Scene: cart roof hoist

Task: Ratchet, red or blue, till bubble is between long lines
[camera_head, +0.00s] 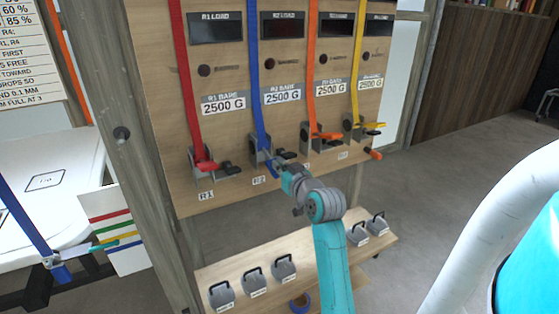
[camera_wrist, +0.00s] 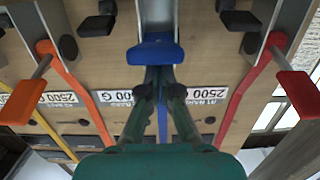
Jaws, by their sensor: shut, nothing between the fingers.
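The board holds a red ratchet (camera_head: 205,163) at R1 and a blue ratchet (camera_head: 262,160) at R2, each with a strap of its colour running up. My gripper (camera_head: 281,172) is at the blue ratchet. In the wrist view, which is upside down, my gripper (camera_wrist: 160,70) is shut and empty, its fingertips right at the edge of the blue handle (camera_wrist: 155,52). I cannot tell whether they touch it. The red handle (camera_wrist: 297,95) is to the right there, apart from my fingers. I see no bubble level or its lines in either view.
An orange ratchet (camera_head: 322,135) and a yellow ratchet (camera_head: 372,125) sit to the right. Dark displays (camera_head: 215,28) top the board. A low shelf (camera_head: 245,265) holds several grey weights. A white roof-like panel (camera_head: 60,165) stands at left. Open floor lies to the right.

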